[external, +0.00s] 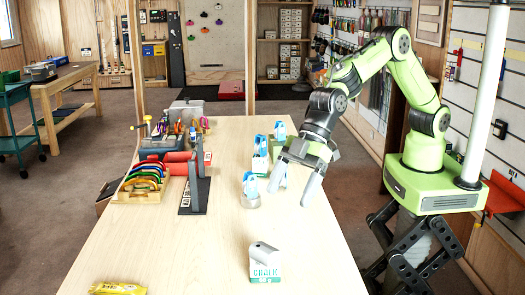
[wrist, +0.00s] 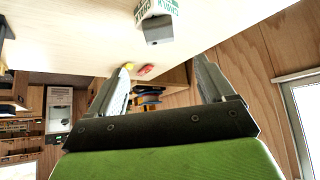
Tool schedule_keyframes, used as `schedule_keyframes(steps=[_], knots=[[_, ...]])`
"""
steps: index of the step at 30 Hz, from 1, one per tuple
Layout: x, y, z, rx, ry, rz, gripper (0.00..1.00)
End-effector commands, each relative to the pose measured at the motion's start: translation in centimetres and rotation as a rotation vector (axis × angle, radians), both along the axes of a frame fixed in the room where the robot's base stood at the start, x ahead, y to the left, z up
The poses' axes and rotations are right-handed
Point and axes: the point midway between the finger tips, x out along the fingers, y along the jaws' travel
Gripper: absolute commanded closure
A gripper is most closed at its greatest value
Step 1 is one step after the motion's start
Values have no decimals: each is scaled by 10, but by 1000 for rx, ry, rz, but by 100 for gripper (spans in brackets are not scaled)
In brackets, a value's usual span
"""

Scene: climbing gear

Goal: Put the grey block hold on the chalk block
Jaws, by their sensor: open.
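The chalk block (external: 265,271) is a white box with green lettering, standing near the front of the table. The grey block hold (external: 262,250) rests on top of it, looking slightly tilted. In the wrist view the chalk block (wrist: 160,8) is at the top edge, partly cut off, with the grey block hold (wrist: 158,33) against it. My gripper (external: 290,192) is open and empty. It is over the table, behind and apart from the hold. Its two fingers (wrist: 164,70) also show spread in the wrist view, with nothing between them.
Several blue-and-white items (external: 250,186) stand on the table just left of my gripper. A wooden rack of coloured carabiners (external: 140,192) and a dark upright stand (external: 196,190) are farther left. A yellow packet (external: 118,288) lies at front left. The table's front middle is otherwise clear.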

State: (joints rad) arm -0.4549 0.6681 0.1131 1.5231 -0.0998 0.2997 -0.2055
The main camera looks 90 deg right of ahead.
Motion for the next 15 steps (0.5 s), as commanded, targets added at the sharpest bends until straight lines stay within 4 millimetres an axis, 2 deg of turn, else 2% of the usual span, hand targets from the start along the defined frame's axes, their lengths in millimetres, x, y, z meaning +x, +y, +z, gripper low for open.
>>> schedule_keyframes(steps=[3, 5, 8, 9, 11, 12, 14, 15], knots=[[0, -3, 3, -1, -1, -4, 18], [-1, -14, 14, -5, -4, -21, 18], [-14, -58, 52, -26, 1, -91, 18], [-25, -82, 70, -38, 4, -130, 18], [-46, -121, 93, -56, 16, -198, 18], [-63, -146, 107, -67, 26, -245, 18], [-92, -183, 125, -79, 41, -320, 18], [-115, -207, 134, -86, 52, -373, 18]])
